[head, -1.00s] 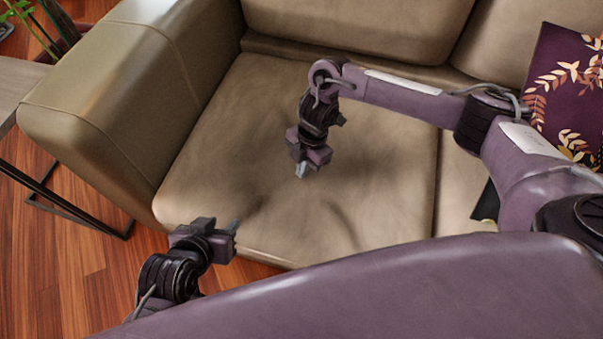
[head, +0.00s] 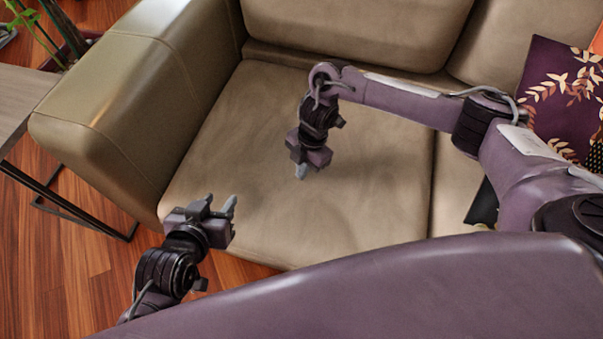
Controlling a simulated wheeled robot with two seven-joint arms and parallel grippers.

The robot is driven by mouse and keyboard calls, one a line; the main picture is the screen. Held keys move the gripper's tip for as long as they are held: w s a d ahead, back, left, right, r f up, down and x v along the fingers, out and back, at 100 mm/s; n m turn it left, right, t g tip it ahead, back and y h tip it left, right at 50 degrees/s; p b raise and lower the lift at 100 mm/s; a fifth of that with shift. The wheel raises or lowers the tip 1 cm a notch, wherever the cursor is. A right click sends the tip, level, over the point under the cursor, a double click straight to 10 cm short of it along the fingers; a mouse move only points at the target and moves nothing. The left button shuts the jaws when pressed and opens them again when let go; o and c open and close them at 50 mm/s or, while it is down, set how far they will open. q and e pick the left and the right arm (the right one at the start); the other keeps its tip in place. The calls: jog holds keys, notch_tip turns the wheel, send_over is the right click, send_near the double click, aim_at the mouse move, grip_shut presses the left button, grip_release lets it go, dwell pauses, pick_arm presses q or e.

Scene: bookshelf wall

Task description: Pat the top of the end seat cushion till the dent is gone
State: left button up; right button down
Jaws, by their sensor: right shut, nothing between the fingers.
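The end seat cushion (head: 350,215) is beige leather and lies beside the sofa's left armrest. Its top looks mostly smooth, with faint soft shading and no clear hollow in the part I see. My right gripper (head: 301,172) is shut and empty, pointing down over the middle of the cushion. I cannot tell whether its tips touch the surface. The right forearm hides part of the cushion behind it. My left gripper (head: 221,205) is open and empty near the cushion's front left corner, its two fingers apart and pointing up in the picture.
The armrest (head: 120,95) rises at the left of the cushion, and the backrest (head: 355,30) stands behind. A purple leaf-patterned pillow (head: 562,85) lies at the right. A side table (head: 25,95) with thin dark legs stands left, on the wood floor (head: 60,270).

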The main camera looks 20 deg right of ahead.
jog(key=shift+f, duration=0.15)
dwell(0.3)
jog(key=shift+f+b, duration=1)
jog(key=shift+f, duration=0.25)
notch_tip(320, 180, up, 4)
jog(key=p, duration=0.4)
jog(key=shift+f, duration=0.15)
notch_tip(320, 180, up, 3)
jog(key=p, duration=0.3)
jog(key=p+v, duration=0.1)
jog(key=v, duration=0.6)
jog(key=shift+r, duration=0.4)
